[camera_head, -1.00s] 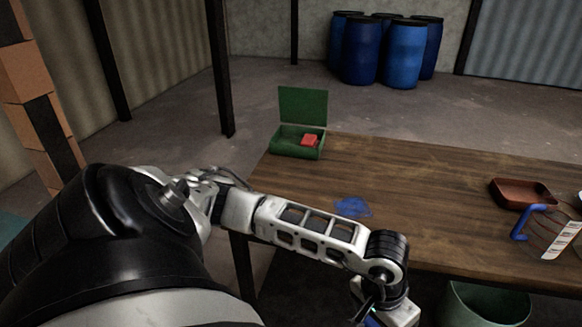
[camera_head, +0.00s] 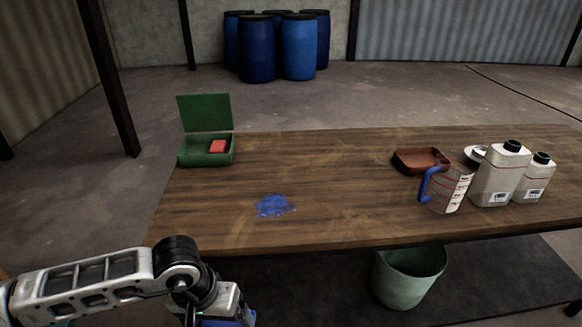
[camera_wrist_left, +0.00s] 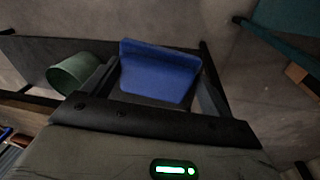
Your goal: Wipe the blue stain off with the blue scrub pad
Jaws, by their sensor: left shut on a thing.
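The blue stain (camera_head: 274,205) is a flat, ragged patch on the left part of the wooden table (camera_head: 340,190). My left gripper (camera_head: 228,316) is at the bottom of the head view, in front of the table's near edge and below its top. It is shut on the blue scrub pad (camera_wrist_left: 158,72), which fills the space between the fingers in the left wrist view. Only a blue edge of the pad (camera_head: 244,318) shows in the head view. The pad is apart from the stain. My right gripper is not in view.
A green open box (camera_head: 190,155) with a red block (camera_head: 217,146) stands at the table's back left. A brown tray (camera_head: 420,160), a measuring jug (camera_head: 447,190) and white bottles (camera_head: 500,175) stand at the right. A green bin (camera_head: 408,280) is below the front edge.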

